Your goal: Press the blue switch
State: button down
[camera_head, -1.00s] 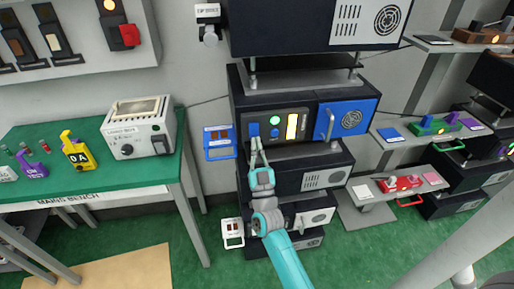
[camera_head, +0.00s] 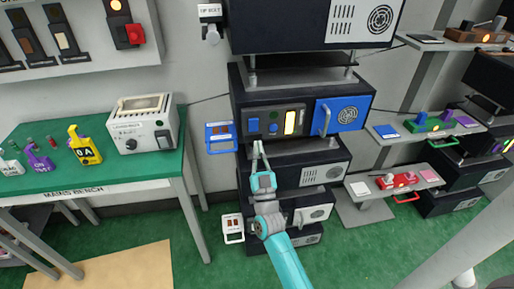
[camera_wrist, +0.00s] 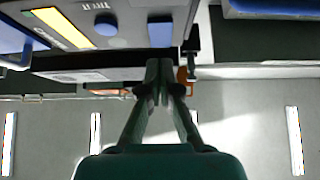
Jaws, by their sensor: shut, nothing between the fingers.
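The blue switch (camera_head: 253,126) is a small blue rectangle at the left of a dark grey control panel. It also shows in the wrist view (camera_wrist: 160,32), just past the fingertips. My gripper (camera_head: 260,148) is shut and empty, a little below the switch in the head view. Its closed fingertips also show in the wrist view (camera_wrist: 160,70). A gap seems to separate fingertips and switch; I cannot tell its depth. A round blue knob (camera_head: 273,128) and a lit yellow display (camera_head: 290,122) sit right of the switch.
A blue door (camera_head: 350,114) with a handle (camera_head: 325,120) is right of the panel. A blue-framed sign (camera_head: 220,137) hangs to its left. Dark rack units lie above and below. A green bench (camera_head: 100,165) stands left, side tables (camera_head: 385,195) right.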

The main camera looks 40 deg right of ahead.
jog(key=s+a+f, duration=0.3)
jog(key=s+f, duration=0.1)
jog(key=f, duration=0.3)
jog(key=shift+s+f, duration=0.35)
jog(key=shift+f, duration=0.05)
jog(key=shift+a, duration=0.15)
jog(key=s+a+f+n+g+y, duration=0.1)
jog(key=s+a+f+n+y, duration=0.15)
jog(key=s+a+y, duration=0.4)
jog(key=s+a+f+n+y, duration=0.2)
jog(key=s+a+f+y, duration=0.15)
jog(key=s+a, duration=0.5)
jog(key=s+a+r+n+g+y, duration=0.1)
jog(key=s+a+g+y, duration=0.1)
jog(key=s, duration=0.7)
jog(key=s+a+r+n+g+y, duration=0.1)
jog(key=s+a+r+g+y, duration=0.1)
jog(key=s, duration=0.8)
jog(key=shift+s+a+g, duration=0.3)
jog(key=shift+a+g, duration=0.4)
jog(key=shift+a, duration=0.15)
